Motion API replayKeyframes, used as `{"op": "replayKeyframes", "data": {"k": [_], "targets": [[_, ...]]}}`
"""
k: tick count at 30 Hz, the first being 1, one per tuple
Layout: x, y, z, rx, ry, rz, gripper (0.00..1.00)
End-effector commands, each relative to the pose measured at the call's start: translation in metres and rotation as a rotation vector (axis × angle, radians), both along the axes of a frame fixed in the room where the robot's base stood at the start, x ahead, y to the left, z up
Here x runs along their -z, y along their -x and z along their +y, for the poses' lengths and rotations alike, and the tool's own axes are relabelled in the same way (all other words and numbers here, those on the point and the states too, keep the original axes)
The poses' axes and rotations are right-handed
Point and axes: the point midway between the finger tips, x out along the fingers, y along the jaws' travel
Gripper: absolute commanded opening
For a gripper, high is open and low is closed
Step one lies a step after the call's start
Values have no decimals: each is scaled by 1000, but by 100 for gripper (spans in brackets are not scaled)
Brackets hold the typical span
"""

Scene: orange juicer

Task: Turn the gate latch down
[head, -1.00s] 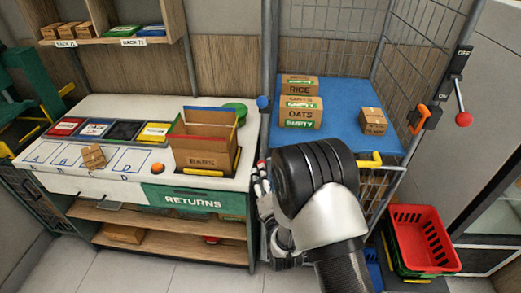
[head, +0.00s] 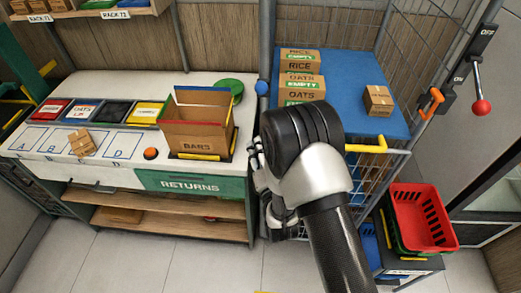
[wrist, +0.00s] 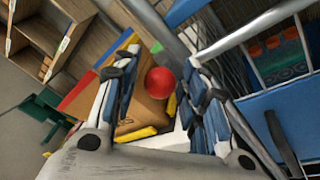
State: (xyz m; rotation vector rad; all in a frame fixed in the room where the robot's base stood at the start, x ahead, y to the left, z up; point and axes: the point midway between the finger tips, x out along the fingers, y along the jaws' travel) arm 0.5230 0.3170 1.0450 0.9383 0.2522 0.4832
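In the wrist view a red ball knob (wrist: 160,82) shows between the two fingers of my gripper (wrist: 163,64). The fingers are apart, and I see no contact with the knob. In the head view my gripper (head: 257,162) is at the front left post of the blue-shelved cage, partly hidden by my own wrist; the red knob is hidden there. An orange hooked handle (head: 430,101) is on the cage's right post, and a yellow handle (head: 366,149) is on the cage front. I cannot tell for sure which part is the gate latch.
The open BARS box (head: 200,130) stands on the white counter (head: 60,168) left of my gripper. The cage's blue shelf (head: 350,95) holds several cartons. A red-knobbed lever (head: 480,106) is on the right wall. Red baskets (head: 420,220) stand at lower right. The floor in front is clear.

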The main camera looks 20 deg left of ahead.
Motion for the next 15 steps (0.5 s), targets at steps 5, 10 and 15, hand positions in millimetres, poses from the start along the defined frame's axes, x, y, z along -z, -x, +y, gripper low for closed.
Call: {"op": "replayKeyframes", "data": {"k": [5, 10, 15], "targets": [[0, 0, 0, 0, 0, 0, 25], [0, 0, 0, 0, 0, 0, 14], [0, 0, 0, 0, 0, 0, 2]]}}
